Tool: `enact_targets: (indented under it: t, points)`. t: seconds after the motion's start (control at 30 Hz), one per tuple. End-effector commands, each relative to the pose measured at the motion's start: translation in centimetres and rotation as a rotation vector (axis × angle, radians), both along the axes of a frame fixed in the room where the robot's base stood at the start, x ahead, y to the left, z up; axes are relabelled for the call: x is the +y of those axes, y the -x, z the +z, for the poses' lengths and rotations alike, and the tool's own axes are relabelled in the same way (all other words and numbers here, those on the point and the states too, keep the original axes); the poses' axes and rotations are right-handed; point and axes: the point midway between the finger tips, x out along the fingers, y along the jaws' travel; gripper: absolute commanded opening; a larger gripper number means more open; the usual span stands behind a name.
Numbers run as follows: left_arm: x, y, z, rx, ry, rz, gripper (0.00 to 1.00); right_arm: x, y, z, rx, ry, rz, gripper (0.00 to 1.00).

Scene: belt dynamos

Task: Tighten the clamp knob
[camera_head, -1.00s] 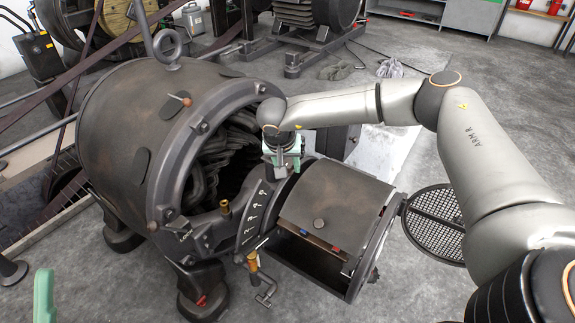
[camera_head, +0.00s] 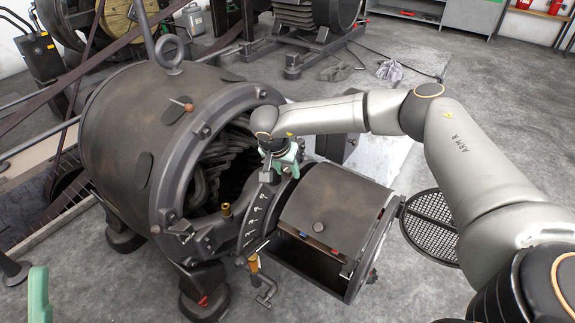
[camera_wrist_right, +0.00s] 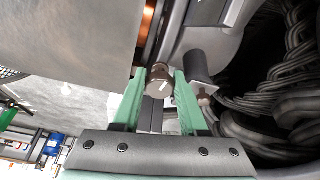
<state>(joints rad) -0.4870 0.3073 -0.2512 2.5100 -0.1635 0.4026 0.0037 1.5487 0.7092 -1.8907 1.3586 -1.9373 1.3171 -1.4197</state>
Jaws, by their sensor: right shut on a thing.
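The clamp knob (camera_wrist_right: 158,80) is a small brown-grey cylinder with a white mark on its face. In the right wrist view it sits between the two green fingers of my right gripper (camera_wrist_right: 160,88), which is shut on it. In the head view my right gripper (camera_head: 287,162) is at the upper part of the marked ring (camera_head: 256,222), beside the big machine housing (camera_head: 125,125). There the wrist and fingers hide the knob. One green finger of my left gripper (camera_head: 39,292) shows at the lower left edge; its opening cannot be seen.
A brass-handled crank (camera_head: 262,285) hangs below the ring. Dark coils (camera_wrist_right: 285,85) lie close to the right of the gripper. A round mesh grille (camera_head: 430,225) lies on the floor.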

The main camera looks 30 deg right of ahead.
Motion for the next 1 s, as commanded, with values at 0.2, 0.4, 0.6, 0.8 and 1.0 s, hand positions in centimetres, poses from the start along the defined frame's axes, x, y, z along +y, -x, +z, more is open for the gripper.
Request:
enact_targets:
  t: [0.2, 0.4, 0.6, 0.8, 1.0]
  points:
    - [0.1, 0.1, 1.9, -0.017, -0.016, 0.008, 0.68, 0.1, -0.1, 0.3, -0.029, -0.013, -0.206, 0.0]
    - [0.1, 0.3, 3.0, -0.034, -0.029, 0.017, 0.68, 0.1, -0.1, 0.2, -0.061, -0.025, -0.394, 0.0]
    - [0.3, 0.2, 3.8, -0.04, -0.031, 0.033, 0.68, 0.2, -0.3, 0.2, -0.092, -0.037, -0.581, 0.0]
    - [0.4, 0.2, 4.4, -0.044, -0.037, 0.046, 0.68, 0.1, -0.4, 0.1, -0.123, -0.05, -0.769, 0.0]
    - [0.4, 0.2, 4.7, -0.046, -0.042, 0.048, 0.68, 0.1, -0.5, 0.1, -0.153, -0.061, -0.951, 0.0]
